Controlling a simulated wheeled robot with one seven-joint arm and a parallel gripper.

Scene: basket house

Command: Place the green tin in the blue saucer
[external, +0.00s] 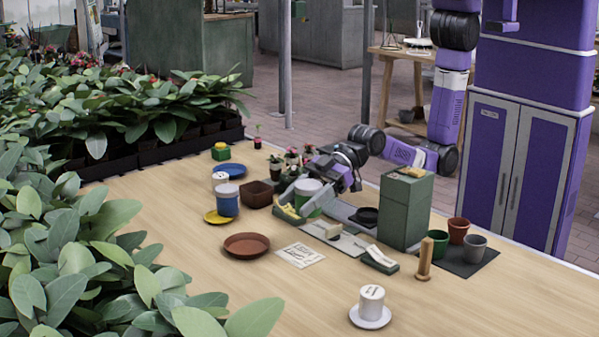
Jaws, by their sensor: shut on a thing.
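The green tin (309,203), with a pale top, is held in my gripper (310,189). It is just above or in a low green tray (285,225); I cannot tell whether it touches the tray. My arm reaches in from the right. The gripper hides part of the tin's right side.
A brown square pot (258,194) and small potted plants (293,160) are near my gripper. A green box (406,208) stands right.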

